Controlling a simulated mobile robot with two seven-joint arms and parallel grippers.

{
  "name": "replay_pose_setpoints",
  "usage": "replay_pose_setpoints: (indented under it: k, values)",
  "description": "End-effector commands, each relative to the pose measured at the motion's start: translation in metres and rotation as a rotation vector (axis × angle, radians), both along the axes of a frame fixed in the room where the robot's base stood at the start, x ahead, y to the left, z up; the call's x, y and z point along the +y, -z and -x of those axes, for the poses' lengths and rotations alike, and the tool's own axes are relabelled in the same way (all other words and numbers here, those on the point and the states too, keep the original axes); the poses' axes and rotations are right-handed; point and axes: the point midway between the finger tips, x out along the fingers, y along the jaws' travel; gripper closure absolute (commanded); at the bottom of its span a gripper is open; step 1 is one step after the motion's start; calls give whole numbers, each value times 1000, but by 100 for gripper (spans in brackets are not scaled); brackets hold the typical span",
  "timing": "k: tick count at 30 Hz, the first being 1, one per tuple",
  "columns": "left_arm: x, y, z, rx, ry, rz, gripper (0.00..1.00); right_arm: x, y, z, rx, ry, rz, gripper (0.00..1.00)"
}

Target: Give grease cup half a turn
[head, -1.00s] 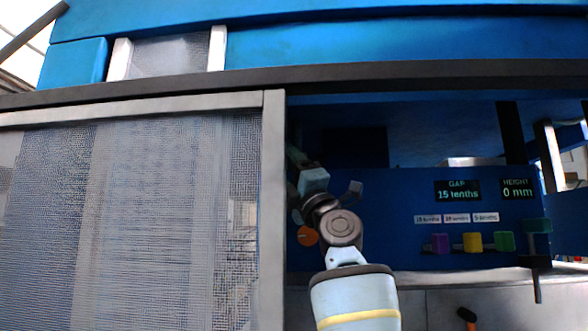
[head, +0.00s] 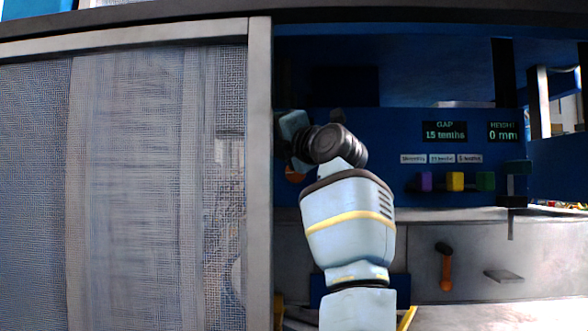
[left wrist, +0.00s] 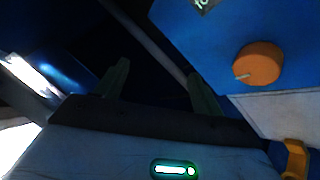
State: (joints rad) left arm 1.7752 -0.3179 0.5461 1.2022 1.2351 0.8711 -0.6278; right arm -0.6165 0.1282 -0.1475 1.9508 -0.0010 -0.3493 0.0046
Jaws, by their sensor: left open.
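An orange round knob with a pale mark on its face, which may be the grease cup, sits on the blue panel in the left wrist view (left wrist: 258,64). In the head view only a sliver of the orange knob (head: 295,176) shows behind my arm. My left gripper (left wrist: 160,88) is open, its two dark green fingers apart with nothing visible between them. The knob lies to the right of the fingers, apart from them. In the head view my arm reaches into the blue bay and hides the fingertips. My right gripper is in neither view.
A mesh guard (head: 150,190) with a grey frame closes off the left side. Purple (head: 425,181), yellow (head: 455,181) and green (head: 486,181) blocks stand under the gap display (head: 445,132). An orange handle (head: 446,270) sticks out of the grey front below.

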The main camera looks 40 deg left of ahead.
Motion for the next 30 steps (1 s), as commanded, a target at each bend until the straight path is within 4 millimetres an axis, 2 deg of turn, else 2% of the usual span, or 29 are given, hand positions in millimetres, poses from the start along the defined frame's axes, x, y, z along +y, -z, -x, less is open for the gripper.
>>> replay_pose_setpoints:
  k: [6, 10, 15, 23, 30]
  values:
    - [-24, 42, -38, 129, 209, 287, 32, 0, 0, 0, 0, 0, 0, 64]
    - [-37, 55, -51, 187, 291, 368, 32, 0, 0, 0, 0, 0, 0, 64]
    - [-43, 60, -55, 213, 322, 396, 32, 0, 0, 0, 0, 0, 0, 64]
    - [-32, 62, -62, 209, 319, 395, 32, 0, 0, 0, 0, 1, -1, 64]
    - [-2, 70, -83, 211, 318, 395, 32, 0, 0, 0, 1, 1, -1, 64]
